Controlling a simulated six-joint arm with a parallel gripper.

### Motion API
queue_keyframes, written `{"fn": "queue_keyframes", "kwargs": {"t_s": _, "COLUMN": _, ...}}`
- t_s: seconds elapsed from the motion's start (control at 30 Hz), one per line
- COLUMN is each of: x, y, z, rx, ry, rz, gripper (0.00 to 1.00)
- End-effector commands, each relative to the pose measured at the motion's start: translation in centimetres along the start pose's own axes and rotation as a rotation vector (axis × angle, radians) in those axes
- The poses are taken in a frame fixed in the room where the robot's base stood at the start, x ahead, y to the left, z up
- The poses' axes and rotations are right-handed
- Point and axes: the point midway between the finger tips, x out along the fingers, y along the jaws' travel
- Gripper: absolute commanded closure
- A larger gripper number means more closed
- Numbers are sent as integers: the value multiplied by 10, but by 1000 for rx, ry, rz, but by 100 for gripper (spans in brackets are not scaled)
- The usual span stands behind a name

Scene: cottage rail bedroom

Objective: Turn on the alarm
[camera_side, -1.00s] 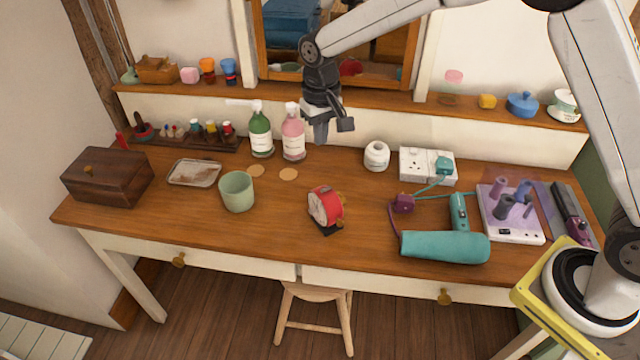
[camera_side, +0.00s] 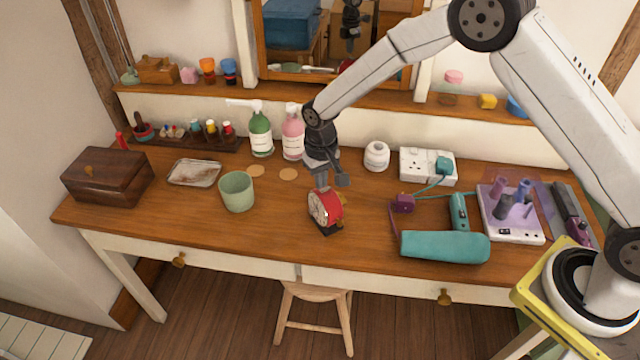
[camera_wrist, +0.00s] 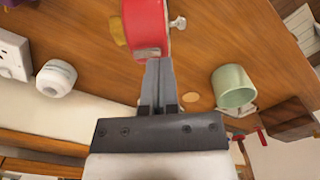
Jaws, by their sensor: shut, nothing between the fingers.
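A red alarm clock (camera_side: 326,206) stands on a small dark base near the middle of the wooden desk, its pale face turned to the left. It also shows in the wrist view (camera_wrist: 145,22), at the top and cut by the frame edge. My gripper (camera_side: 322,184) points down just above and behind the clock. In the wrist view the fingers (camera_wrist: 153,64) are closed together with nothing between them, their tips right at a silvery part on the clock's top. I cannot tell whether they touch it.
A green cup (camera_side: 237,191) stands left of the clock. Pump bottles (camera_side: 260,133) and a white jar (camera_side: 376,156) stand behind. A teal hair dryer (camera_side: 445,246), its cable and a white socket block (camera_side: 427,166) lie to the right. The desk directly around the clock is clear.

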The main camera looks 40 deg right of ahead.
Motion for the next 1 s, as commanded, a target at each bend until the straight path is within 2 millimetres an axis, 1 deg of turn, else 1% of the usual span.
{"fn": "queue_keyframes", "kwargs": {"t_s": 0.1, "x": 8, "y": 0, "z": 0, "rx": 0, "ry": -1, "rz": 0, "gripper": 100}}
{"fn": "queue_keyframes", "kwargs": {"t_s": 0.2, "x": 12, "y": 0, "z": 0, "rx": 0, "ry": -1, "rz": 0, "gripper": 100}}
{"fn": "queue_keyframes", "kwargs": {"t_s": 0.67, "x": 13, "y": 0, "z": 0, "rx": 0, "ry": -1, "rz": 5, "gripper": 100}}
{"fn": "queue_keyframes", "kwargs": {"t_s": 0.9, "x": 18, "y": -2, "z": 0, "rx": -1, "ry": -4, "rz": 62, "gripper": 100}}
{"fn": "queue_keyframes", "kwargs": {"t_s": 1.0, "x": 18, "y": -1, "z": 0, "rx": 0, "ry": -4, "rz": 60, "gripper": 100}}
